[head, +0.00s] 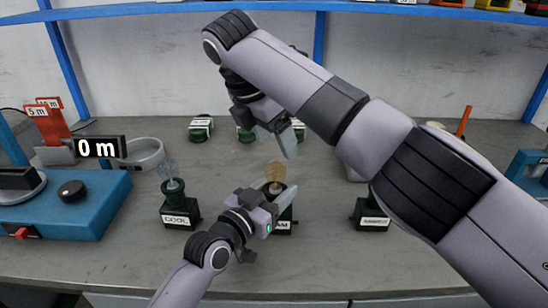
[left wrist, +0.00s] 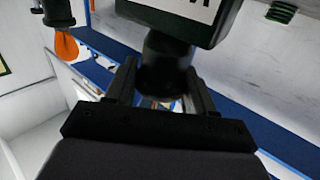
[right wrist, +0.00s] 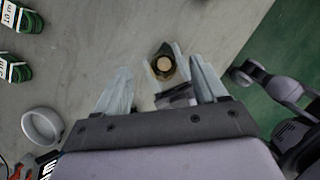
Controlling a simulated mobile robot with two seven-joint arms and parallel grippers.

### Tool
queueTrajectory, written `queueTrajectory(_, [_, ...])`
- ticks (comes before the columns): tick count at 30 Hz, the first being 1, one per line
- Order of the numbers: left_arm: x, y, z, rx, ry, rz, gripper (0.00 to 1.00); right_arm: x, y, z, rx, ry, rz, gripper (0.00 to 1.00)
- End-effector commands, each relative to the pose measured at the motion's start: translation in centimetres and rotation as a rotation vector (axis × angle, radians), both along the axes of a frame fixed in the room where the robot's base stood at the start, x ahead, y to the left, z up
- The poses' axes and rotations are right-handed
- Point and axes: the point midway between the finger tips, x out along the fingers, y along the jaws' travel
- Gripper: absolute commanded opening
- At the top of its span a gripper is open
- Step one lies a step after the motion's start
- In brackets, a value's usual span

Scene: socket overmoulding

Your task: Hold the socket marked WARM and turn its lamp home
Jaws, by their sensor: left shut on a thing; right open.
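The WARM socket (head: 283,222) is dark green and black and stands upright at the table's middle; only the last letters of its label show. My left gripper (head: 272,204) is shut on the socket's dark neck (left wrist: 165,60), which shows between the fingers in the left wrist view. An amber round lamp (head: 275,171) sits upright in the top of the socket; I cannot tell how deep it is seated. My right gripper (head: 280,137) is open, above and behind the lamp. In the right wrist view the lamp (right wrist: 164,66) lies between and beyond the open fingers.
A COOL socket (head: 180,211) with a clear lamp stands left; another socket (head: 370,213) stands right, partly hidden by my right arm.

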Motion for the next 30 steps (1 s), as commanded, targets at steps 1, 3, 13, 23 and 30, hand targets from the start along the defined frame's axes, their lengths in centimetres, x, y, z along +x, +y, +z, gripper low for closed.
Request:
queueTrajectory(1, [-0.1, 0.0, -0.3, 0.003, 0.006, -0.001, 0.2, 0.0, 0.1, 0.8, 0.001, -0.002, 0.0, 0.71])
queueTrajectory(3, [-0.1, 0.0, -0.3, 0.003, 0.006, -0.001, 0.2, 0.0, 0.0, 1.6, 0.001, -0.003, -0.001, 0.71])
queueTrajectory(13, [-0.1, 0.0, -0.3, 0.003, 0.005, -0.002, 0.2, 0.0, 0.0, 2.5, 0.001, 0.001, 0.001, 0.71])
queueTrajectory(23, [-0.1, -0.1, -0.2, 0.002, 0.005, -0.002, 0.2, 0.3, -0.9, 2.0, 0.098, 0.051, -0.057, 0.71])
queueTrajectory(30, [-0.1, -0.1, -0.2, 0.001, 0.004, -0.002, 0.2, 0.9, -3.0, 1.7, 0.406, 0.204, -0.239, 0.71])
